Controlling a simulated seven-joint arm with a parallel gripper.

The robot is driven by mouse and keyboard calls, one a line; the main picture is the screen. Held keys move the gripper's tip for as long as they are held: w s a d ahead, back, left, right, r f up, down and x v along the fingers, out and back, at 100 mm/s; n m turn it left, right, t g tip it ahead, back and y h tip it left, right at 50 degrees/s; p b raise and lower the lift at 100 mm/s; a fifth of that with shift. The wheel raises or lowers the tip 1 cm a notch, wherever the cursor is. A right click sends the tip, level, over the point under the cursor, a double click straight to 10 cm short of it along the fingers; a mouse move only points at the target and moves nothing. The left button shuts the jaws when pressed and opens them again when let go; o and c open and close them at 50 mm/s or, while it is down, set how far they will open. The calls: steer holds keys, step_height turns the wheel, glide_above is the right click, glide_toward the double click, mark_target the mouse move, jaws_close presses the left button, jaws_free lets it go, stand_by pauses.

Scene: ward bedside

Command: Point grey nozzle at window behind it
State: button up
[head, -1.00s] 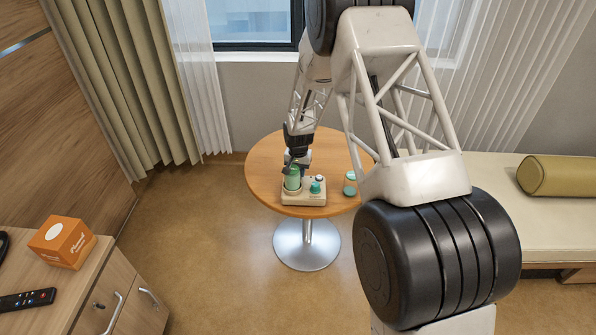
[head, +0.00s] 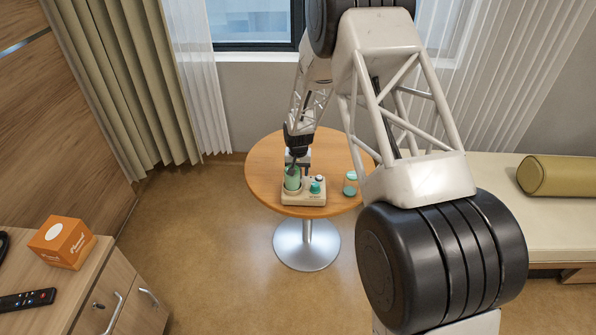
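A small cream device (head: 304,198) stands on the round wooden table. A green bottle-like part (head: 292,182) rises from its left side, and a teal knob (head: 315,187) sits on its right side. My gripper (head: 293,165) points down at the top of the green part. Its fingers are too small to show whether they are open or shut, or touching it. I cannot make out the grey nozzle; the gripper may cover it. The window (head: 250,22) is in the wall behind the table.
A teal-and-white jar (head: 350,184) stands on the round table (head: 262,168), right of the device. A bench with an olive bolster (head: 558,175) is at right. A cabinet with an orange box (head: 62,241) and a remote (head: 27,299) is at lower left.

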stand_by(0.3)
steer(key=shift+r, duration=3.9)
steer(key=m, duration=0.6)
steer(key=shift+f, duration=0.2)
steer(key=shift+f, duration=3.9)
